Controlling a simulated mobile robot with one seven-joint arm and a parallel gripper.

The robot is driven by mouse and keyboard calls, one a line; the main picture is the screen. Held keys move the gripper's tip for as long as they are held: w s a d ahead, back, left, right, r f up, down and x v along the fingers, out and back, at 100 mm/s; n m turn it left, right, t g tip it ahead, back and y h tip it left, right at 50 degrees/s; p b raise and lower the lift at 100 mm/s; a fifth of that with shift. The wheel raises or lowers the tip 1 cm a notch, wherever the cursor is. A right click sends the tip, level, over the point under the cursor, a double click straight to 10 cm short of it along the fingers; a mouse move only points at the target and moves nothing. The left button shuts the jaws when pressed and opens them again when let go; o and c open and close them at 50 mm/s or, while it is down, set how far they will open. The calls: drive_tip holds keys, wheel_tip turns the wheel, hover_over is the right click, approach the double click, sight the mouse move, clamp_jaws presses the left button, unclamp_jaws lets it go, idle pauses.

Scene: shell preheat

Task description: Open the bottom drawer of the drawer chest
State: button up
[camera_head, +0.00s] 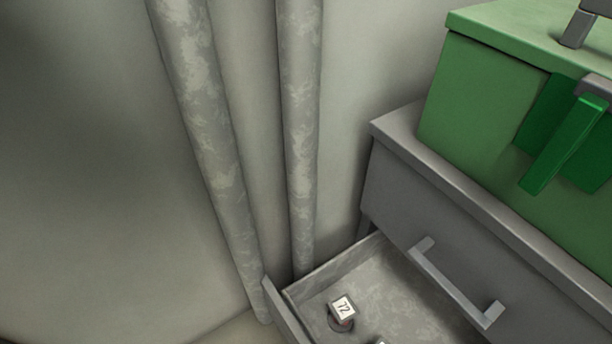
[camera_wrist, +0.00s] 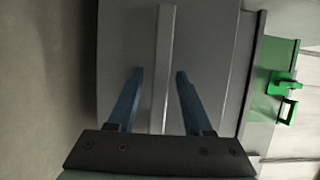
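The drawer chest (camera_head: 400,203) is grey and stands at the right in the head view. Its lower drawer (camera_head: 393,285) is pulled out, and its inside shows. The drawer above it is shut and has a grey bar handle (camera_head: 447,285). In the wrist view my gripper (camera_wrist: 159,72) has two blue fingers spread apart. A pale bar (camera_wrist: 165,40) runs lengthwise between them over a grey panel, with a gap on both sides. It looks like a drawer handle, but I cannot tell which drawer it belongs to. My gripper is not in the head view.
A small item tagged 72 (camera_head: 342,308) lies in the open drawer; another is cut off at the bottom edge. A green box (camera_head: 480,95) stands on the chest and also shows in the wrist view (camera_wrist: 270,75). Two mottled pipes (camera_head: 301,130) rise along the wall left of the chest.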

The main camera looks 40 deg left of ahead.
drive_tip(key=s+p, duration=0.1)
drive_tip(key=s, duration=1.2)
drive_tip(key=shift+d, duration=0.45)
